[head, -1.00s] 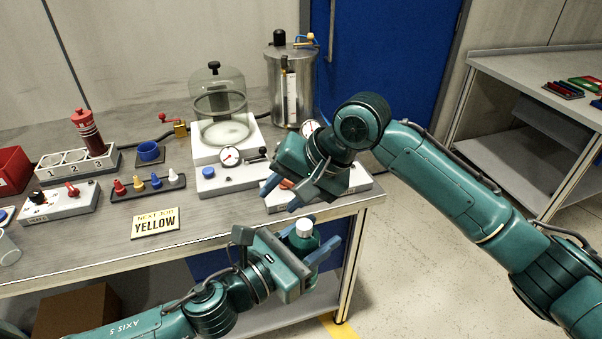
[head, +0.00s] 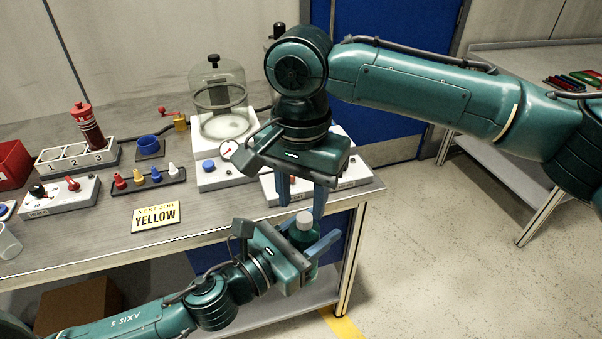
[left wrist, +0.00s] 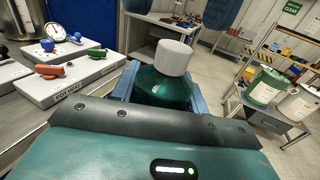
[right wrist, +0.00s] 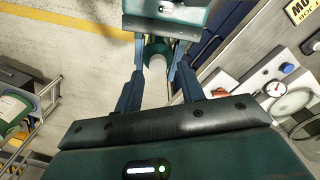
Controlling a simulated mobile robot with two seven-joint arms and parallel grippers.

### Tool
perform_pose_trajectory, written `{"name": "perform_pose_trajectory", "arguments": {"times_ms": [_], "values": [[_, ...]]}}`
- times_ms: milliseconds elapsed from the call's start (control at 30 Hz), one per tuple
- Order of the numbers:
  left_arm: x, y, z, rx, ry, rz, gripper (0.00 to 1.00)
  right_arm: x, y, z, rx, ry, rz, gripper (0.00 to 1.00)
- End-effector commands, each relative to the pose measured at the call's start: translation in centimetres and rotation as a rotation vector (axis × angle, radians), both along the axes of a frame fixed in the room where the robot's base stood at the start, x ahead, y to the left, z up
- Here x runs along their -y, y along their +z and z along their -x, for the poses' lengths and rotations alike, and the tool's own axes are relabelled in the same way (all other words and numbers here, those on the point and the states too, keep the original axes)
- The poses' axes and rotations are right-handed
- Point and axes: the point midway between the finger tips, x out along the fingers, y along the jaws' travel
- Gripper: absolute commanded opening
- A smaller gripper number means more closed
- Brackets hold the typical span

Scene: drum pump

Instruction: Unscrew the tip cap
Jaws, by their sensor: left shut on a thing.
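A green bottle (head: 303,240) with a light grey cap (head: 305,219) is upright in my left gripper (head: 306,250), in front of the table edge. The left wrist view shows the bottle (left wrist: 163,90) between the fingers with its cap (left wrist: 173,57) on top. My left gripper is shut on the bottle's body. My right gripper (head: 301,206) points down just above the cap, with its fingers spread and nothing held. In the right wrist view the bottle (right wrist: 157,48) shows between and beyond the open fingers (right wrist: 160,62). I cannot tell whether the fingertips reach around the cap.
The table (head: 100,236) holds a sign reading YELLOW (head: 156,217), a rack of coloured tips (head: 148,181), a numbered block (head: 75,158) with a red cylinder, and a glass bell unit (head: 218,100). A control box (head: 352,172) stands behind my right gripper. Floor to the right is open.

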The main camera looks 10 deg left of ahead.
Motion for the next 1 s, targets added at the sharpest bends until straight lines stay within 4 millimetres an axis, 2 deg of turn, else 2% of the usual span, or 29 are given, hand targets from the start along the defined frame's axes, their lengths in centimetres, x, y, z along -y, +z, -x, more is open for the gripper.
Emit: {"name": "perform_pose_trajectory", "arguments": {"times_ms": [200, 567, 1000], "values": [[0.0, 0.1, 0.0, 0.002, 0.0, 0.001, 0.0, 0.0, -2.6, 0.0, 0.0, 0.0, 0.0, 0.39], [0.0, 0.1, 0.0, 0.002, 0.0, 0.001, 0.0, 0.0, -3.3, 0.0, 0.001, 0.001, -0.002, 0.39], [0.1, 0.1, 0.1, 0.002, -0.003, 0.002, 0.0, -0.1, -3.2, 0.0, 0.002, 0.002, -0.006, 0.05]]}}
